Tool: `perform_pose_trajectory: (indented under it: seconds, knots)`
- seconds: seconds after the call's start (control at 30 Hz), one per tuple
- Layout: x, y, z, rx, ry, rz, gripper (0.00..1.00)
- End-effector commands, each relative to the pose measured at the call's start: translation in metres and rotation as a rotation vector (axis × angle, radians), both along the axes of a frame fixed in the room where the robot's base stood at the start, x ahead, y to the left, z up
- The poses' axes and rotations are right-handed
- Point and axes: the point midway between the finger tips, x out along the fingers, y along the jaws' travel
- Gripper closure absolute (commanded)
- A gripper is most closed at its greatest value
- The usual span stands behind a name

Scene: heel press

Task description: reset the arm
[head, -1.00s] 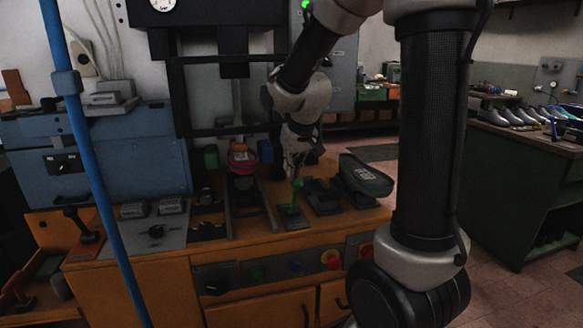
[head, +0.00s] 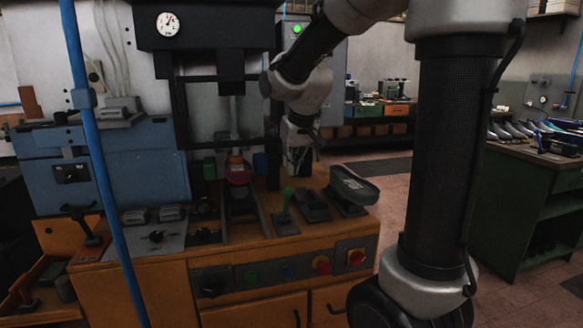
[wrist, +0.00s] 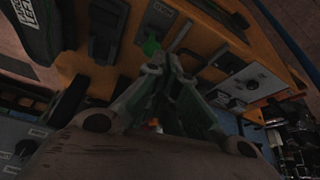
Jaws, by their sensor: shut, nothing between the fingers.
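My gripper (head: 296,162) hangs above the back of the wooden press bench, behind and above a green-handled lever (head: 286,203). Its fingers look brought together and empty in the wrist view (wrist: 168,64). The lever stands upright on a grey plate and is apart from the gripper in the head view. Its green knob (wrist: 150,47) shows just beyond the fingertips in the wrist view. My arm bends down from the upper right. The fingertips are small and dark in the head view.
The black press frame (head: 213,72) stands close left of my gripper. A red piece (head: 238,170) sits under it. A blue upright pole (head: 95,150) crosses the left. Open floor (head: 395,178) lies right of the bench.

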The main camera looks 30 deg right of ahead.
Motion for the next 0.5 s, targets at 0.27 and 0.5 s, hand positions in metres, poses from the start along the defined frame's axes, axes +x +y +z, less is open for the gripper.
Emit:
perform_pose_trajectory:
  seconds: [0.27,0.5]
  knots:
    - [0.0,0.0,0.0,0.0,-0.001,0.0,1.0]
    - [-0.035,-0.001,-0.022,-0.011,0.116,0.021,1.0]
